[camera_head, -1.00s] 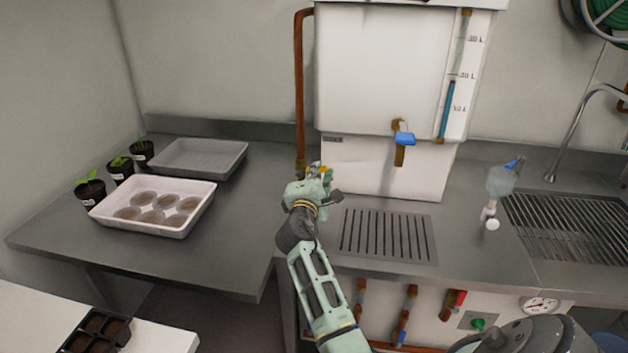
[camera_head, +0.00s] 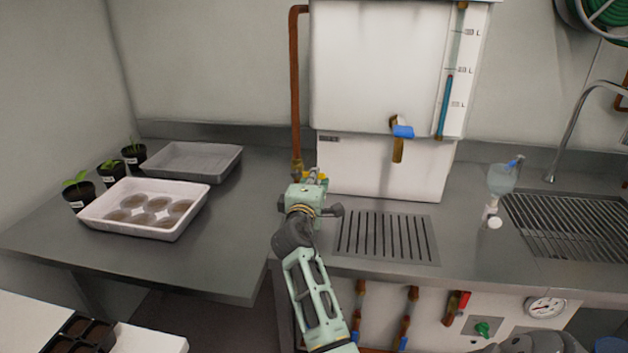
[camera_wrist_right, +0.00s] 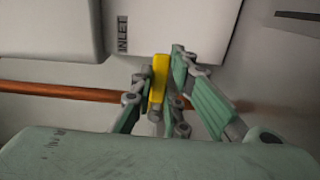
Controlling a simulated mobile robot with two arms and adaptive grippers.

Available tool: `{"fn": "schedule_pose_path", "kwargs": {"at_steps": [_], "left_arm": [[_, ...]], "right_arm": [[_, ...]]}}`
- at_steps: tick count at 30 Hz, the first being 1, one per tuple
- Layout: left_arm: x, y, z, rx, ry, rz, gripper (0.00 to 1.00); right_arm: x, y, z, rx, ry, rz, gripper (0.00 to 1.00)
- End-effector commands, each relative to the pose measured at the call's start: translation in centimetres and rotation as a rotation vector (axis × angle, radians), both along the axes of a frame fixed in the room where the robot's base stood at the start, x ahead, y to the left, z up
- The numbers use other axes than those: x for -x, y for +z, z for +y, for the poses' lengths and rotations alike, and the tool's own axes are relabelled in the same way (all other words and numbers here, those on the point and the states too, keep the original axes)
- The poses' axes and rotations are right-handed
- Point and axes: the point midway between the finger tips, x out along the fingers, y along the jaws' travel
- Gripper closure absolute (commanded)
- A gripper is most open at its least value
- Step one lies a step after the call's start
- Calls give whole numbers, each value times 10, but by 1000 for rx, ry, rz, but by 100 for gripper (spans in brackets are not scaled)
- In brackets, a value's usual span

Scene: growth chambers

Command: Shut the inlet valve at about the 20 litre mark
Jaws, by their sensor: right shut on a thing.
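The inlet valve is at the foot of the copper pipe, left of the white tank (camera_head: 380,60). Its yellow handle (camera_wrist_right: 158,82) stands crosswise to the pipe in the right wrist view, beside the INLET label (camera_wrist_right: 122,35). My right gripper (camera_wrist_right: 165,85) is shut on the handle; in the head view the gripper (camera_head: 314,182) hides most of the valve. The sight gauge (camera_head: 446,105) on the tank has a blue column whose top is just below the 20 L mark (camera_head: 464,70). My left gripper is not in view.
A blue-handled outlet tap (camera_head: 402,132) is on the tank front, above a slotted drain (camera_head: 388,236). A white tray (camera_head: 150,232), grey tray (camera_head: 205,152) and potted seedlings are at left.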

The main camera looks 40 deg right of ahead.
Motion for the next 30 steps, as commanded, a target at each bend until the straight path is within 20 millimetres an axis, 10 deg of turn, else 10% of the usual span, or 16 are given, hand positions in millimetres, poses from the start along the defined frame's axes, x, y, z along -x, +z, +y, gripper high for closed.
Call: {"fn": "schedule_pose_path", "kwargs": {"at_steps": [4,5,11,30], "left_arm": [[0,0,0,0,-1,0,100],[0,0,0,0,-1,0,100],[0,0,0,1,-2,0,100],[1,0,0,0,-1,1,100]], "right_arm": [[-1,1,0,-5,1,-8,100],[-1,1,0,-5,2,-8,84],[0,1,0,-4,1,-5,67],[30,0,36,-3,3,-4,66]]}}
